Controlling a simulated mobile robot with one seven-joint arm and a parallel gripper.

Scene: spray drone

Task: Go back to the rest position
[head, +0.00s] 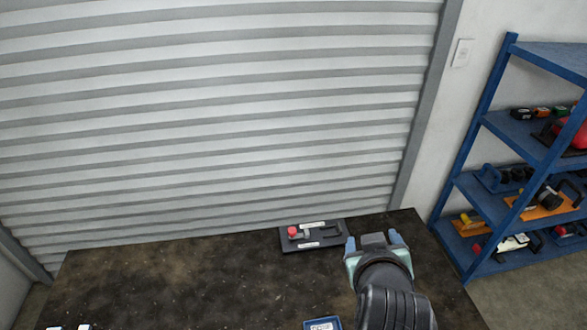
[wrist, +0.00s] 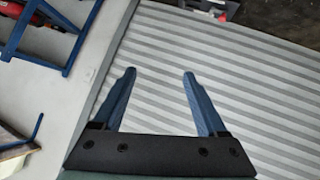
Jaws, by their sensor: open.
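My gripper (head: 374,240) is over the right part of the dark table (head: 180,275) in the head view, near its back edge. In the wrist view its two blue fingers (wrist: 158,80) are spread apart with nothing between them. Behind them the wrist view shows the ribbed shutter (wrist: 255,85). My gripper is apart from the black plate (head: 330,240), which lies just to its left on the table in the head view.
The black plate carries a red knob (head: 293,232). A blue-rimmed box (head: 322,323) sits at the front edge of view. A blue shelf (head: 492,120) with several tools stands right of the table. The table's left and middle are mostly clear.

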